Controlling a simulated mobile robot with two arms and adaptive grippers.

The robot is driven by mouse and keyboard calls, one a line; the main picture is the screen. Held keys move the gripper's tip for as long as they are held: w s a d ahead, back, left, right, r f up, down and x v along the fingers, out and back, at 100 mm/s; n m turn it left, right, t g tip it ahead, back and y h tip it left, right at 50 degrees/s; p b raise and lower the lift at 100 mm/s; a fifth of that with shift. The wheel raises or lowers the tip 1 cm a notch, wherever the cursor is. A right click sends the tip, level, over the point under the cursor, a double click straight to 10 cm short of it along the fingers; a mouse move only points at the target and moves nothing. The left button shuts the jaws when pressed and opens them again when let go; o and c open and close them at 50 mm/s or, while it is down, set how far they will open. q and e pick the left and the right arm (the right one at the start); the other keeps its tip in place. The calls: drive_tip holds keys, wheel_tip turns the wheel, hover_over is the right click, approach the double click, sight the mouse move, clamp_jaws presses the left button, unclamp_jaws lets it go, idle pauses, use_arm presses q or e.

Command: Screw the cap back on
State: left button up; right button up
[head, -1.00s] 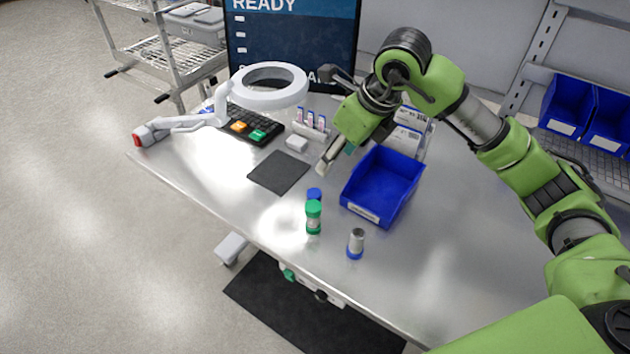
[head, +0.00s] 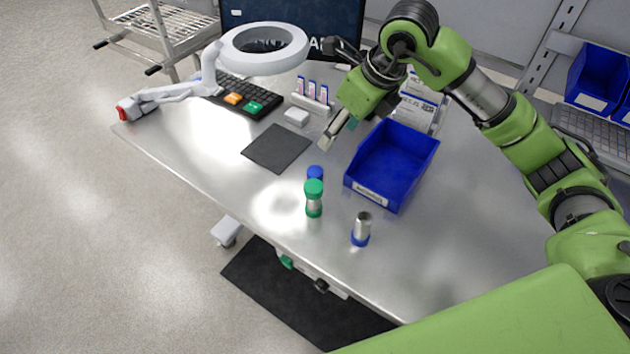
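A small container with a green cap and green base (head: 313,200) stands upright near the table's front edge. A blue cap or blue-topped container (head: 315,173) shows just behind it; its lower part is hidden, so I cannot tell which it is. To the right stands a silver container with a blue base (head: 361,230), upright, with a dark top and no coloured cap on it. My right gripper (head: 335,134) hangs above the table beyond these, left of the blue bin, touching none of them. Its fingers are too small to tell open from shut. My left gripper is not in view.
The table's front right is clear.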

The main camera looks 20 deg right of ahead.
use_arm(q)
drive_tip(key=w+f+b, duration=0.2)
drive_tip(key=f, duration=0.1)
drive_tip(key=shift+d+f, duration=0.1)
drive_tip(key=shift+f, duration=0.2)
use_arm(e)
wheel_tip(320, 180, down, 4)
drive_tip(key=shift+r, duration=0.2)
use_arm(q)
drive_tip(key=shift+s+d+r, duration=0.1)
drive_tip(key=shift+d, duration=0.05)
use_arm(e)
drive_tip(key=shift+w+f, duration=0.1)
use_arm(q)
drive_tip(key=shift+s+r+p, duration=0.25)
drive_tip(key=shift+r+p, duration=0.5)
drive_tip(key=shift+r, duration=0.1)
use_arm(e)
hover_over(315, 174)
drive_tip(key=s+d, duration=0.2)
wheel_tip(315, 174, down, 8)
drive_tip(key=shift+w+d+r, duration=0.1)
drive_tip(key=shift+w+d, duration=0.05)
